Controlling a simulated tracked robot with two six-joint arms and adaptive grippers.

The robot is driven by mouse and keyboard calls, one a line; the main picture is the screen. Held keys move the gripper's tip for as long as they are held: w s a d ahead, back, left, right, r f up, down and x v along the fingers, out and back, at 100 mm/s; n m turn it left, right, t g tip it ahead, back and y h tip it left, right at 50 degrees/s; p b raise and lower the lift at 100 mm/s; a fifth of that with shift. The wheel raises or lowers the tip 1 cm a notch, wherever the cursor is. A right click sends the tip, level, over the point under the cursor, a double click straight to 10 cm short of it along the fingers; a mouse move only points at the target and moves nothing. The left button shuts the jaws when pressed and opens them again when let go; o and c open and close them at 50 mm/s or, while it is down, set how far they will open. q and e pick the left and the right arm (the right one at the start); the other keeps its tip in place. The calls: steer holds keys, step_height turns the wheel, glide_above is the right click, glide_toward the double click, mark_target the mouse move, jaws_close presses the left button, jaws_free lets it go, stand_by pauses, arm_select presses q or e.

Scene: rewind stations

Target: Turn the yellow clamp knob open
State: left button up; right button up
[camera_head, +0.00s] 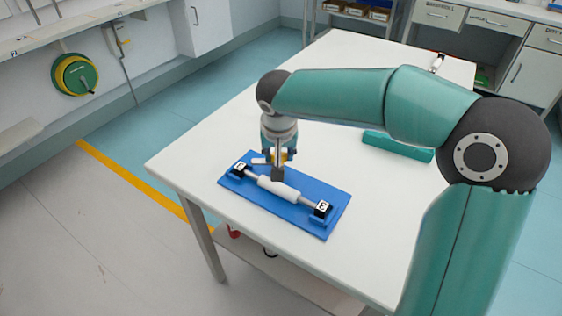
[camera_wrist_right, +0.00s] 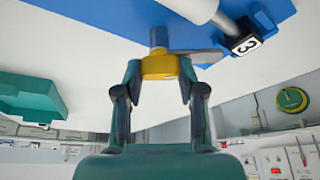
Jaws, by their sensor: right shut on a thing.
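The yellow clamp knob (camera_wrist_right: 160,66) is between the fingertips of my right gripper (camera_wrist_right: 158,68), which is shut on it. In the head view only a sliver of the knob (camera_head: 287,155) shows beside my right gripper (camera_head: 278,158). A blue base plate (camera_head: 325,226) lies on the white table and carries a white roller (camera_head: 279,188) on a grey shaft between two black end blocks. The near block (camera_head: 323,208) has a white label, and so does the far block (camera_head: 239,168). How far the knob is turned cannot be told. My left gripper is not in view.
The white table (camera_head: 345,75) is mostly clear around the plate. A small dark-and-white item (camera_head: 438,62) stands at the far edge. Drawers and cabinets line the back wall.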

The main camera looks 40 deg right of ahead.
steer(key=m+b, duration=0.1)
steer(key=m, duration=0.1)
steer(key=shift+w+a+m+g+h, duration=0.1)
steer(key=shift+a+m+g+h, duration=0.05)
steer(key=shift+m+g+h, duration=0.25)
steer(key=shift+m+g+h+b, duration=0.35)
steer(key=shift+m+g, duration=0.25)
steer(key=shift+m, duration=1.3)
steer(key=shift+w+a, duration=0.1)
steer(key=o, duration=1.1)
steer(key=shift+o, duration=0.2)
steer(key=v, duration=1.2)
